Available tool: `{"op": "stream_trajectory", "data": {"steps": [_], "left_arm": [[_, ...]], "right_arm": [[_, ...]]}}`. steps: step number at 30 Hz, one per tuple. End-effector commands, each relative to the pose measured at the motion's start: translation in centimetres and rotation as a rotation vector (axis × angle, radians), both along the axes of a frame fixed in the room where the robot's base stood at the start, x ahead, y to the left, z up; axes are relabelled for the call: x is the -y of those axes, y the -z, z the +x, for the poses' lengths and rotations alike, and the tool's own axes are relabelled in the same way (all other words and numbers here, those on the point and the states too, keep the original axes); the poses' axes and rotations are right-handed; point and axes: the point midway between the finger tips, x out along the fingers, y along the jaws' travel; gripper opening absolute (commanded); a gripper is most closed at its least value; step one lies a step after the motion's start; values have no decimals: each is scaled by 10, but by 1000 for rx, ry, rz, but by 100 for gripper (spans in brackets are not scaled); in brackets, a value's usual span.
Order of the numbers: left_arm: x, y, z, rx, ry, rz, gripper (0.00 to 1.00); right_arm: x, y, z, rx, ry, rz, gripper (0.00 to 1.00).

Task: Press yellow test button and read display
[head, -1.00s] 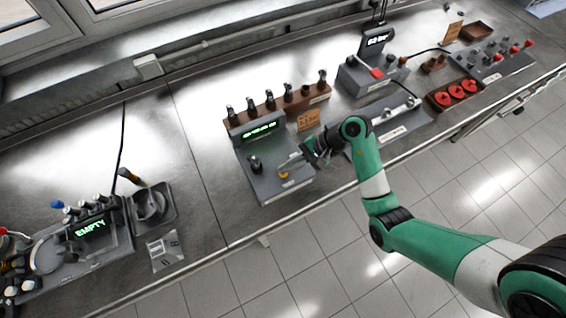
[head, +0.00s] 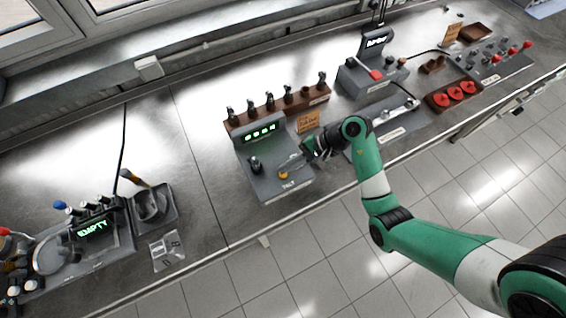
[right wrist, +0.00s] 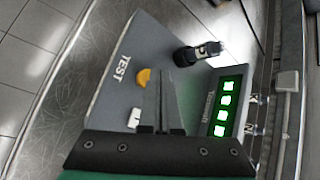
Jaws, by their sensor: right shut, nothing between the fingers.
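The test unit (head: 270,185) is a grey box with a TEST label. Its yellow test button (head: 283,175) sits on the top face near the label; in the right wrist view the button (right wrist: 143,77) shows as a partly covered yellow disc. My right gripper (head: 289,164) is shut and empty, its fingertips at the button; I cannot tell whether they touch it. In the right wrist view the closed fingers (right wrist: 164,82) overlap the button's edge. The display (head: 260,132) shows several bright green blocks, also seen on the display in the right wrist view (right wrist: 223,107). My left gripper is not in view.
A dark socketed part (head: 255,164) stands on the unit. Behind it is a brown rack (head: 290,100) of small parts. Bare bench lies left of the unit.

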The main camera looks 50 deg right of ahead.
Motion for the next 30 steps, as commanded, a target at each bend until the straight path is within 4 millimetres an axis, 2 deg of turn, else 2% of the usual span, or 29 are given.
{"op": "stream_trajectory", "data": {"steps": [13,27,30], "left_arm": [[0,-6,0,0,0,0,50],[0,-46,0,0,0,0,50],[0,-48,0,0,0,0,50]], "right_arm": [[0,-7,0,1,0,0,0],[0,-54,0,2,-1,-1,0],[0,-56,0,1,0,0,0]]}}
